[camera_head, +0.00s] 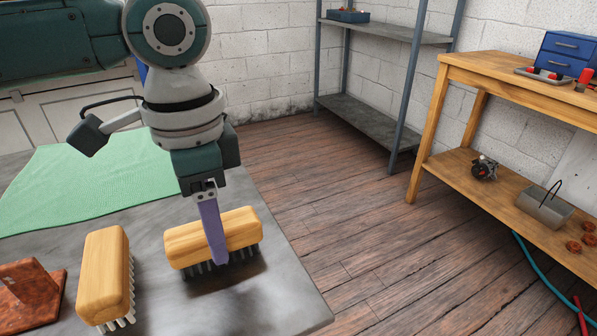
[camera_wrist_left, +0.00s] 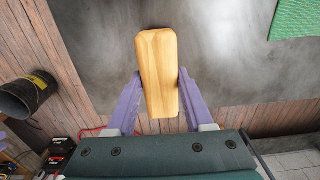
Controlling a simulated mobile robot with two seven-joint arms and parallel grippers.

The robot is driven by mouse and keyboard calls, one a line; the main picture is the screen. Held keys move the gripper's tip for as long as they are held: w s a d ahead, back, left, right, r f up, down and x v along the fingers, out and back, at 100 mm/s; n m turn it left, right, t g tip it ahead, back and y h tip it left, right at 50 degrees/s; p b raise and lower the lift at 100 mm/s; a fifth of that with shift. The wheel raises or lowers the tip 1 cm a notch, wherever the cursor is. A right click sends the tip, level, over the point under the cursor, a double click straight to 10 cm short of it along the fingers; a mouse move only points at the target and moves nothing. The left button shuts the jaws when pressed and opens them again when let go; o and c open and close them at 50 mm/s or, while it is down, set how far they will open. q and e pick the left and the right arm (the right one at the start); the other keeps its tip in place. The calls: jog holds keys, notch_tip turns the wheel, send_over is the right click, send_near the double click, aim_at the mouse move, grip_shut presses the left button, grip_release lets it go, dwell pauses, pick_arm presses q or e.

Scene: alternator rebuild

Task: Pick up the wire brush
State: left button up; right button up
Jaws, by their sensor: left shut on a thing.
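A brush with a pale wooden block and dark grey bristles (camera_head: 183,243) is between the purple fingers of my left gripper (camera_head: 216,257), over the grey table top (camera_head: 262,306). In the left wrist view the fingers (camera_wrist_left: 158,80) are shut on both long sides of the wooden block (camera_wrist_left: 157,45). The brush is level, bristles down; I cannot tell whether they touch the table. A second brush (camera_head: 103,270) with a similar wooden block and lighter bristles stands to its left, apart from the gripper. My right gripper is not in view.
A rust-brown metal piece (camera_head: 28,290) is at the table's left front. A green cloth (camera_head: 95,185) covers the back left. A wooden bench (camera_head: 500,75) and grey shelves (camera_head: 375,28) stand beyond open floor. The wrist view shows a dark bucket (camera_wrist_left: 25,95).

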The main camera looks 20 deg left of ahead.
pick_arm(q)
grip_shut()
notch_tip(320, 180, up, 20)
jog(key=p, duration=0.4)
